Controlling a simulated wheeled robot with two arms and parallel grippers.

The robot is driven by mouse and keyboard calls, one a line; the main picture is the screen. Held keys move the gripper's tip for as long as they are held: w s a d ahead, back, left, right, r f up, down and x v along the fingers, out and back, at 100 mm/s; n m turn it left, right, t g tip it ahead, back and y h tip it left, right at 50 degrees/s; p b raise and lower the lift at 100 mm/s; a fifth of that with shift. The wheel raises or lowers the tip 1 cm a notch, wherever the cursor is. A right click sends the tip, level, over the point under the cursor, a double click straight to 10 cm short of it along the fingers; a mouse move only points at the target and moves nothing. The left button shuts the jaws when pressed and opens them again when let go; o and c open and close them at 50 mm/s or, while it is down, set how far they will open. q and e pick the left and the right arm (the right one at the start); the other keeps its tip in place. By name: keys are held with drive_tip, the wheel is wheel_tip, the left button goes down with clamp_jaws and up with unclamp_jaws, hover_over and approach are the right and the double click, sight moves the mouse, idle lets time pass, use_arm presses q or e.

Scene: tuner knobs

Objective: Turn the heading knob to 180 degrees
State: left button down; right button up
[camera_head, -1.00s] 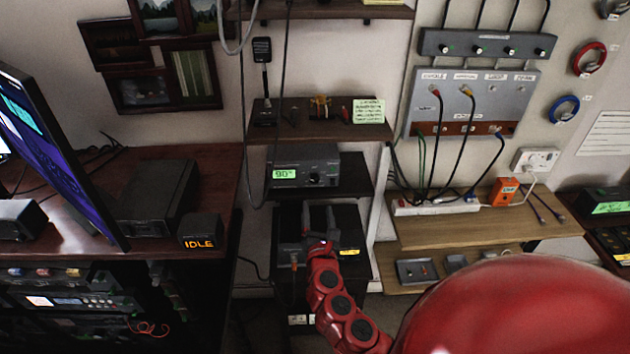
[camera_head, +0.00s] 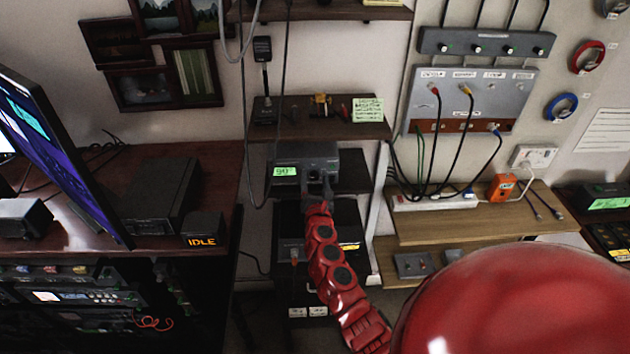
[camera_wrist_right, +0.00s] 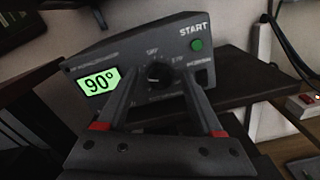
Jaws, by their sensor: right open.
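The grey heading box (camera_head: 318,152) sits on a dark shelf. Its green display (camera_head: 285,171) reads 90° in the right wrist view (camera_wrist_right: 99,84). The round black heading knob (camera_wrist_right: 158,75) is on the box's front face, right of the display. My right gripper (camera_head: 318,180) is in front of the box. In the right wrist view the right gripper (camera_wrist_right: 160,76) is open, one finger on each side of the knob, with gaps between; contact cannot be told. My left gripper is not in view.
A green START button (camera_wrist_right: 196,44) is at the box's upper right. A shelf with small items and a note (camera_head: 368,110) is above. A monitor (camera_head: 55,150) stands left. Cables and a power strip (camera_head: 435,202) are right.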

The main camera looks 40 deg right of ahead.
clamp_jaws()
drive_tip(key=shift+f, duration=0.1)
idle(0.3)
drive_tip(key=shift+f+m+b, duration=0.1)
drive_tip(key=shift+m+b, duration=0.75)
drive_tip(key=shift+m, duration=0.15)
drive_tip(key=m+b, duration=0.3)
drive_tip(key=m, duration=0.2)
drive_tip(key=shift+d+f+b, duration=0.1)
drive_tip(key=shift+b, duration=0.3)
drive_tip(key=m+b, duration=0.3)
drive_tip(key=m, duration=0.2)
drive_tip(key=shift+m+b, duration=0.6)
drive_tip(key=shift+m, duration=0.1)
